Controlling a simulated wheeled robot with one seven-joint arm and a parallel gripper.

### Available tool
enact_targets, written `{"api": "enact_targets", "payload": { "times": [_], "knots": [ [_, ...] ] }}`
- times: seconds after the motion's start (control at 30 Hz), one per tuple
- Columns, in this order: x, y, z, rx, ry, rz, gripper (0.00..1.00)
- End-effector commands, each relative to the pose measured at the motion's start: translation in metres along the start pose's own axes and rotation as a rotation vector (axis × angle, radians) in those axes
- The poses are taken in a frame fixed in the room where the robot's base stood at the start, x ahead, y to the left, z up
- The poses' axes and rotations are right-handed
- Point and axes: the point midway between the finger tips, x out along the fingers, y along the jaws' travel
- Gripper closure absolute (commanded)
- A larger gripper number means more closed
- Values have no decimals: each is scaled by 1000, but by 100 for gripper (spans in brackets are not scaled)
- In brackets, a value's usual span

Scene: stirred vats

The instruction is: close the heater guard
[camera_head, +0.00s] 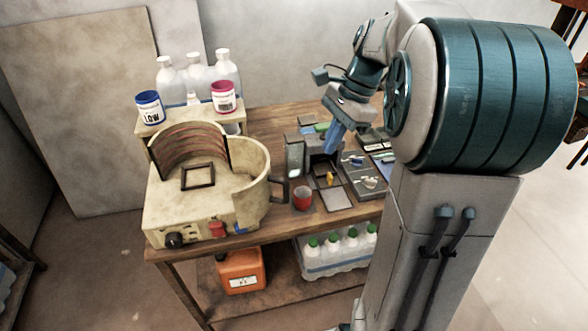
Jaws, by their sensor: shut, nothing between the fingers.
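The heater (175,210) is a cream box at the left of the wooden table, with a dark knob and a red switch on its front. A curved back wall lined with reddish-brown coils (188,145) stands on it, around a dark square frame (198,176). The curved cream guard (252,170) stands at the heater's right side, swung away, leaving the front open. A dark handle (279,188) sticks out at its right. My gripper (334,140) is shut and empty, pointing down over the table right of the guard, apart from it.
A red cup (302,198) stands just right of the handle. A dark grey device (322,160) and trays of small parts (364,178) lie under and right of my gripper. Blue-lidded (149,106) and pink-lidded (223,97) jars stand behind the heater. An orange canister (241,270) sits below.

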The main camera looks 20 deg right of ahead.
Motion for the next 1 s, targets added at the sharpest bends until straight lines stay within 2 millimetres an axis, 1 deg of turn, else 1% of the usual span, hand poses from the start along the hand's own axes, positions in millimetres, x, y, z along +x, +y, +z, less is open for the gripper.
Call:
{"api": "enact_targets", "payload": {
  "times": [0.13,0.23,0.37,0.5,0.63,0.67,0.7,0.8,1.0],
  "knots": [
    [4,-4,-4,44,-16,4,100],
    [16,-4,-3,45,-17,5,100],
    [41,-3,-2,42,-17,6,100],
    [72,-3,-2,42,-17,7,100],
    [99,-3,-2,41,-16,7,100],
    [102,-3,1,40,-15,6,100],
    [102,-4,10,37,-14,4,100],
    [107,-4,23,37,-14,3,100],
    [112,-5,34,41,-14,1,100]
  ]
}}
